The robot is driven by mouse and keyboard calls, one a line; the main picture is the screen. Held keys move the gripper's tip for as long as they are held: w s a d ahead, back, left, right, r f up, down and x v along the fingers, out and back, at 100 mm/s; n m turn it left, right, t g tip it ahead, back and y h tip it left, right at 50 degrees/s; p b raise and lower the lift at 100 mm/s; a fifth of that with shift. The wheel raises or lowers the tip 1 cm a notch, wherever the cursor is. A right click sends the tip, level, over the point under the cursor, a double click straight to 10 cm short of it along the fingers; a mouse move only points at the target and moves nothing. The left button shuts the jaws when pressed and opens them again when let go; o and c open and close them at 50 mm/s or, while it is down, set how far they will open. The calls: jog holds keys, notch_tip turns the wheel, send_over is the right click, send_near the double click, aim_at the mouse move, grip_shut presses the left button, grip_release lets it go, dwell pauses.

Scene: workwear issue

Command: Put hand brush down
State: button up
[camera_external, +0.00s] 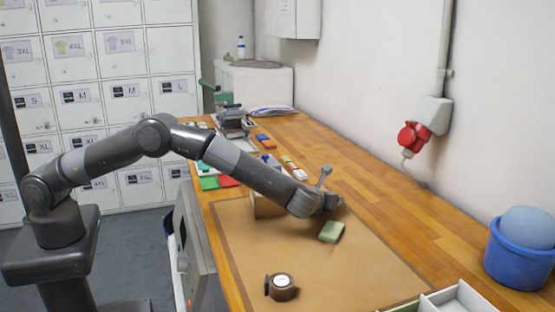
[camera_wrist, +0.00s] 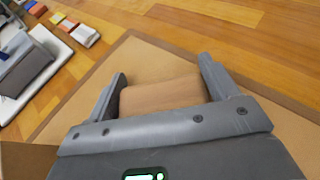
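The hand brush shows in the wrist view as a plain wooden block (camera_wrist: 160,94) between the two fingers of my gripper (camera_wrist: 162,82). The fingers touch both of its sides, so my gripper is shut on it. Any bristles are hidden. In the external view my gripper (camera_external: 331,202) is low over the far right part of the brown mat (camera_external: 350,275), and the brush is mostly hidden by it. I cannot tell whether the brush touches the mat.
A brown box (camera_external: 267,206) stands behind my arm. A blue bucket (camera_external: 520,255) is at right. The mat's middle is clear.

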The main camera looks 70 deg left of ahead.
jog(key=shift+o, duration=1.4)
jog(key=shift+s+d+r, duration=0.1)
jog(key=shift+d+r, duration=0.1)
jog(key=shift+r, duration=0.05)
jog(key=v, duration=1.1)
jog(key=shift+s+d+r, duration=0.15)
jog(key=shift+s, duration=0.1)
